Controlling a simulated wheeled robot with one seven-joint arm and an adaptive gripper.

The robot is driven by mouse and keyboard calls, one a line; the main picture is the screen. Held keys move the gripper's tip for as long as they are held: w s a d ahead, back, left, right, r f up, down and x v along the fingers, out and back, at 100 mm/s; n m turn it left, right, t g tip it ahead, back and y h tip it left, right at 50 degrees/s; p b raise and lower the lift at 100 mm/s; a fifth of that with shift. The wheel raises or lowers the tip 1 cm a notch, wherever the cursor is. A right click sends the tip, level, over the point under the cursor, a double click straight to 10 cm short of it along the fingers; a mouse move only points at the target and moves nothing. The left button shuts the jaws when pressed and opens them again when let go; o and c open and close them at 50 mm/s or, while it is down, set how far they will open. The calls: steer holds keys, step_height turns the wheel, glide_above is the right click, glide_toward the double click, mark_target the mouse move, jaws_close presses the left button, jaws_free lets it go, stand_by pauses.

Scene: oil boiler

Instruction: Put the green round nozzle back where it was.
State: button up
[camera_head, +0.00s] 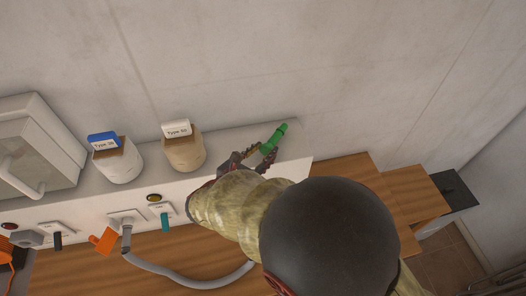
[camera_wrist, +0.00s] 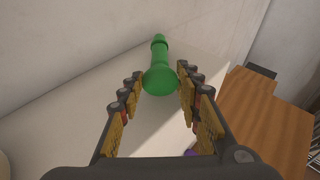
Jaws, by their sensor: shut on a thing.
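The green round nozzle (camera_head: 274,138) is a slim green piece at the right part of the white shelf top. In the wrist view the green nozzle (camera_wrist: 160,76) points away from me, its wide round end between my fingertips. My gripper (camera_head: 258,157) is shut on it; both fingers also show in the wrist view (camera_wrist: 160,82). The nozzle is tilted in the head view. I cannot tell whether it touches the shelf. My arm hides part of the shelf front.
Two round containers with labels, one blue (camera_head: 104,141) and one white (camera_head: 177,129), stand left on the white shelf (camera_head: 222,138). A white box (camera_head: 40,150) stands farther left. A wall rises behind. Wooden surfaces (camera_head: 345,167) lie right. A grey hose (camera_head: 170,278) hangs below.

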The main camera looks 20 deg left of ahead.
steer(key=o, duration=1.2)
steer(key=shift+f, duration=0.1)
steer(key=shift+c, duration=0.2)
steer(key=shift+s+r, duration=0.1)
steer(key=shift+r, duration=0.2)
steer(key=v, duration=1.1)
steer(key=shift+s, duration=0.4)
steer(key=shift+a, duration=0.15)
